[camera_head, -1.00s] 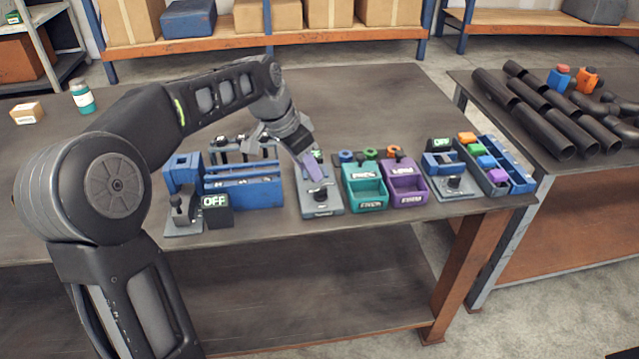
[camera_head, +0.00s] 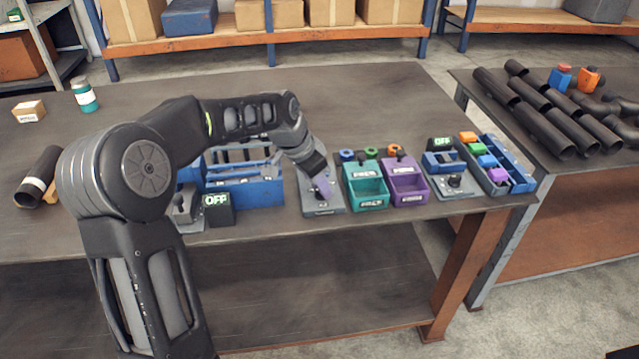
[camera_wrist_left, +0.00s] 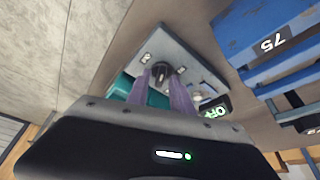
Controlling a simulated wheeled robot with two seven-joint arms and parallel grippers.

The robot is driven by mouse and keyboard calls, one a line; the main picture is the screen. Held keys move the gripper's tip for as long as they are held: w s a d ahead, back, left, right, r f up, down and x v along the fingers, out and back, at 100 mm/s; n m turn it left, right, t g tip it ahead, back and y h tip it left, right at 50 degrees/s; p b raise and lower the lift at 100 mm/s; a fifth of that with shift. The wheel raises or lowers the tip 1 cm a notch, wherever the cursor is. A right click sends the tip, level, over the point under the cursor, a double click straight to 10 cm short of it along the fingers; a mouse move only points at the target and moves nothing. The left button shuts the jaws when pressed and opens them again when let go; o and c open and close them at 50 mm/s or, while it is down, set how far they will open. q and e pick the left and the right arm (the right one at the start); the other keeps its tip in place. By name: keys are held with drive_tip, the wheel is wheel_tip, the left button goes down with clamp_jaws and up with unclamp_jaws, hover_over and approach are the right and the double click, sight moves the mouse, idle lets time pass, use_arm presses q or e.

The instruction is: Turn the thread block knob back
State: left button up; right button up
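A grey plate with a small dark knob (camera_wrist_left: 160,72), which I take for the thread block (camera_head: 334,204), lies on the workbench between the blue rack and the teal bin. My left gripper (camera_head: 324,192) points down at this plate from above. In the left wrist view its two purple fingers (camera_wrist_left: 163,88) are apart, with the knob between or just beyond their tips. I cannot tell whether they touch it. A small display with green lettering (camera_wrist_left: 215,110) shows beside the plate; the gripper hides it in the head view. My right gripper is in no view.
The blue rack (camera_head: 245,193) and an OFF display (camera_head: 217,208) stand left of the plate. A teal bin (camera_head: 366,190), purple bin (camera_head: 404,186) and another knob plate (camera_head: 455,187) stand right. A banded dark pipe (camera_head: 40,180) lies far left.

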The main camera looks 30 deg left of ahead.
use_arm(q)
clamp_jaws()
drive_tip(key=shift+n, duration=0.3)
idle(0.4)
drive_tip(key=n+b, duration=0.1)
drive_tip(key=n+y+b, duration=0.1)
drive_tip(key=n, duration=0.1)
drive_tip(key=n+y+b, duration=0.1)
drive_tip(key=shift+d+f+n, duration=0.1)
drive_tip(key=shift+d+n, duration=0.15)
drive_tip(key=shift+n, duration=0.15)
drive_tip(key=n+y+b, duration=0.1)
drive_tip(key=n+b, duration=0.1)
drive_tip(key=n, duration=0.2)
drive_tip(key=shift+y, duration=0.4)
drive_tip(key=shift+n, duration=0.3)
drive_tip(key=shift+o, duration=0.8)
unclamp_jaws()
